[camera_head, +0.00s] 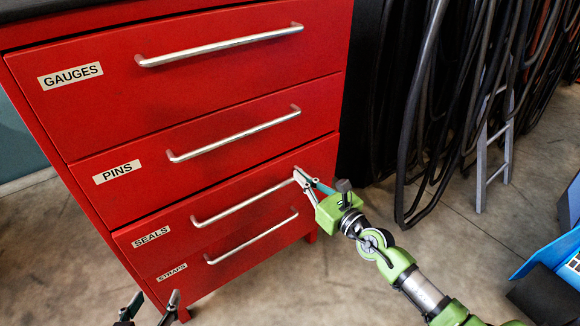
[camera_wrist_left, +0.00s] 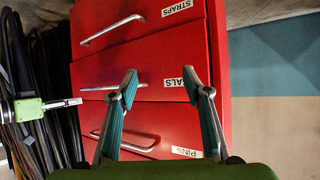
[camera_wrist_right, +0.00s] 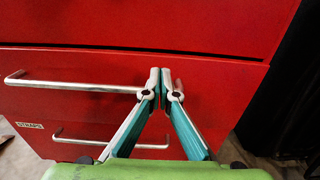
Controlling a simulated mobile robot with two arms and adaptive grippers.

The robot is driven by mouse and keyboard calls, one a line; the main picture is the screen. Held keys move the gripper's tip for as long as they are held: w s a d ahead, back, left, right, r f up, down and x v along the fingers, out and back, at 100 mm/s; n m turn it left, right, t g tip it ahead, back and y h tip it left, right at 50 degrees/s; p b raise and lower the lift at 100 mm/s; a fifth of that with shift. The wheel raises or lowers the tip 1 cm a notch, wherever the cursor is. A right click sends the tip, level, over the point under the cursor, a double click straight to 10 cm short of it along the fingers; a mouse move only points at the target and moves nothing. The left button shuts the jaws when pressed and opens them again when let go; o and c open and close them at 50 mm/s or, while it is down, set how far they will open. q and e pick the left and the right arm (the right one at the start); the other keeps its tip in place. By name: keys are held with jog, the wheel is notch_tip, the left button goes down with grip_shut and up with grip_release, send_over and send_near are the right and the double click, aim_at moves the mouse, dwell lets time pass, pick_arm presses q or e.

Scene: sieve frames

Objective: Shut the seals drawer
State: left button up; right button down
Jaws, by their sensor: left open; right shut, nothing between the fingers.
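The seals drawer (camera_head: 240,185) is the third drawer down in a red cabinet. Its front looks flush or nearly so; a thin dark gap shows along its top edge in the right wrist view. Its silver bar handle (camera_head: 240,203) is clear along most of its length. My right gripper (camera_head: 298,175) is shut and empty, its tips at the drawer front by the handle's right end; contact is unclear. It also shows in the right wrist view (camera_wrist_right: 166,76). My left gripper (camera_head: 152,302) is open and empty, in front of the cabinet's lower left. The left wrist view shows the seals label (camera_wrist_left: 182,81) upside down.
The gauges drawer (camera_head: 200,85) and pins drawer (camera_head: 220,160) are above, the straps drawer (camera_head: 240,255) below, all looking shut. Dark hoses (camera_head: 420,100) and a grey ladder (camera_head: 485,150) stand to the right. Bare floor lies between.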

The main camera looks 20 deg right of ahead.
aim_at(285, 160)
jog(key=x, duration=0.5)
jog(key=shift+b, duration=0.4)
pick_arm(q)
jog(key=shift+w+d+r+t+h, duration=0.15)
jog(key=shift+w+d+r+t, duration=0.1)
jog(key=shift+w+r+t, duration=0.4)
jog(key=shift+w+d+r+t+h, duration=0.1)
jog(key=shift+w+d+r+t, duration=0.15)
jog(key=shift+r, duration=0.75)
jog(key=shift+w+d+r+t+h, duration=0.2)
jog(key=shift+w+r+t, duration=0.35)
jog(key=shift+r, duration=0.25)
pick_arm(e)
jog(key=shift+w+a, duration=0.1)
jog(key=shift+w, duration=0.1)
jog(key=shift+x, duration=1.15)
pick_arm(q)
jog(key=shift+d+r, duration=0.15)
jog(key=shift+r, duration=0.35)
pick_arm(e)
jog(key=shift+r, duration=0.15)
